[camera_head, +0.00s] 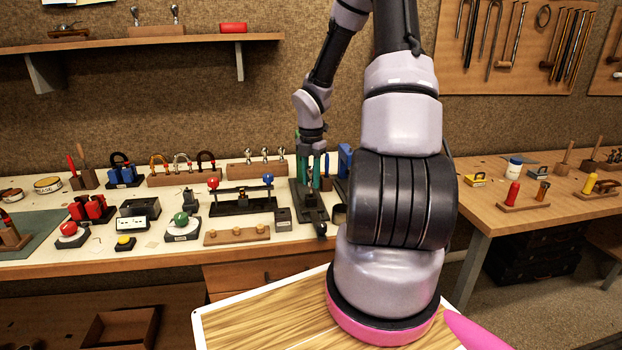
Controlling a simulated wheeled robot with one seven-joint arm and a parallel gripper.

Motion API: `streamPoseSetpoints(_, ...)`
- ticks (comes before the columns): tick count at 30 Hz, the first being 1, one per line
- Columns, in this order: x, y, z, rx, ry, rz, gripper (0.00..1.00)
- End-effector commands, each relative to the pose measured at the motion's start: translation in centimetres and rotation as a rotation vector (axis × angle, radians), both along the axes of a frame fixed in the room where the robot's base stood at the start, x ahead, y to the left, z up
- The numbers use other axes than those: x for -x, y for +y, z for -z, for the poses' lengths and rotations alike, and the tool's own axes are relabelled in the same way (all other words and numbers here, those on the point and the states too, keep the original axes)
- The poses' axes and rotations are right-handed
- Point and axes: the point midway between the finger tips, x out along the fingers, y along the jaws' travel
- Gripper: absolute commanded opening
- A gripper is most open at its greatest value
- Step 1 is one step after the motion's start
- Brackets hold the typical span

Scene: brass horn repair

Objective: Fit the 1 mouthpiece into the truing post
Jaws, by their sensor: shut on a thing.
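My gripper (311,172), with green fingers, points down over the back part of the workbench. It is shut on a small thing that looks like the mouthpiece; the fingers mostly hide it. Below the gripper is a dark fixture (315,214) with a long base, which may be the truing post. Whether the held thing touches it I cannot tell. Several silver mouthpiece-like pieces (264,155) stand in a wooden rack just left of my gripper.
A dark stand (242,205) with a red and a blue knob is close on the left. A blue tool (344,160) stands close on the right. A wooden block (237,235) with pegs lies in front. My arm hides the bench's right end.

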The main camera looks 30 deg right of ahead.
Motion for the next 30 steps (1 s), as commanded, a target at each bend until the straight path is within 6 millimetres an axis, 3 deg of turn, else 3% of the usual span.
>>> streamPoseSetpoints(30,0.0,0.0,2.0,-0.001,0.000,-0.001,0.00)
